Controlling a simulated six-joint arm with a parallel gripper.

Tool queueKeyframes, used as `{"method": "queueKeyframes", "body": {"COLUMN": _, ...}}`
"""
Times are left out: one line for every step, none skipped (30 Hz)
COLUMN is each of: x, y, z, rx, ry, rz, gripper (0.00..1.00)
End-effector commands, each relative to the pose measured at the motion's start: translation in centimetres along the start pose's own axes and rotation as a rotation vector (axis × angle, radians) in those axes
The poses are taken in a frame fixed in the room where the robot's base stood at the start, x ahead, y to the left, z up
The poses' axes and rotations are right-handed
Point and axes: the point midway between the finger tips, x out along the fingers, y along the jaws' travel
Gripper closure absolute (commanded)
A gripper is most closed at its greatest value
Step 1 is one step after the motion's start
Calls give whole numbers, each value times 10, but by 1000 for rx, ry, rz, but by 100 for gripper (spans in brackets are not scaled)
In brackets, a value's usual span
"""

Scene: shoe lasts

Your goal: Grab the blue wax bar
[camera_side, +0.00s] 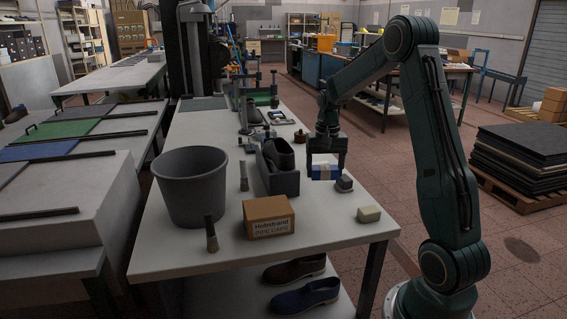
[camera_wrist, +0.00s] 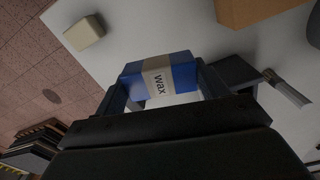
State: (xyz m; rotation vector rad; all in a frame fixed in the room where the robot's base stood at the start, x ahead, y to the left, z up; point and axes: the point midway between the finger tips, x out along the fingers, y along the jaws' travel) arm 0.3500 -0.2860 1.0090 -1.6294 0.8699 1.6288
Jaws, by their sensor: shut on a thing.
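In the wrist view the bar sits between the two fingers (camera_wrist: 161,88). The bar is over the right part of the white table (camera_side: 300,275). I cannot tell whether its underside touches the table.
A cream block (camera_side: 369,214) is nearer the front edge. A grey box (camera_side: 280,181) holding a dark shoe stands left, with a cardboard box (camera_side: 268,216), brushes and a grey bucket (camera_side: 192,187) beyond.

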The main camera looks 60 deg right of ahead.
Motion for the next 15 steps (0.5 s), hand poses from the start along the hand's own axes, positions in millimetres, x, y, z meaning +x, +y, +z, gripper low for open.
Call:
{"method": "queueKeyframes", "body": {"x": -13, "y": 0, "z": -1, "rx": 0, "ry": 6, "rz": -2, "gripper": 52}}
{"method": "queueKeyframes", "body": {"x": -19, "y": 0, "z": -1, "rx": 0, "ry": 5, "rz": -2, "gripper": 52}}
{"method": "queueKeyframes", "body": {"x": -28, "y": 0, "z": -1, "rx": 0, "ry": 6, "rz": -2, "gripper": 52}}
{"method": "queueKeyframes", "body": {"x": -34, "y": 0, "z": -1, "rx": 0, "ry": 5, "rz": -2, "gripper": 52}}
{"method": "queueKeyframes", "body": {"x": -39, "y": 0, "z": -1, "rx": 0, "ry": 5, "rz": -1, "gripper": 52}}
{"method": "queueKeyframes", "body": {"x": -46, "y": 0, "z": -1, "rx": 0, "ry": 5, "rz": -1, "gripper": 52}}
{"method": "queueKeyframes", "body": {"x": -51, "y": 0, "z": -1, "rx": 0, "ry": 5, "rz": -1, "gripper": 52}}
{"method": "queueKeyframes", "body": {"x": -56, "y": 0, "z": -1, "rx": 0, "ry": 4, "rz": -1, "gripper": 52}}
{"method": "queueKeyframes", "body": {"x": -61, "y": 0, "z": 0, "rx": 0, "ry": 3, "rz": -1, "gripper": 52}}
{"method": "queueKeyframes", "body": {"x": -65, "y": 0, "z": -1, "rx": 0, "ry": 3, "rz": -1, "gripper": 52}}
{"method": "queueKeyframes", "body": {"x": -68, "y": 0, "z": -1, "rx": 0, "ry": 3, "rz": -1, "gripper": 52}}
{"method": "queueKeyframes", "body": {"x": -72, "y": 0, "z": -1, "rx": 0, "ry": 2, "rz": -1, "gripper": 52}}
{"method": "queueKeyframes", "body": {"x": -75, "y": 0, "z": -1, "rx": 0, "ry": 2, "rz": -1, "gripper": 52}}
{"method": "queueKeyframes", "body": {"x": -77, "y": 0, "z": -1, "rx": 0, "ry": 2, "rz": -1, "gripper": 52}}
{"method": "queueKeyframes", "body": {"x": -80, "y": 0, "z": 0, "rx": 0, "ry": 2, "rz": -1, "gripper": 52}}
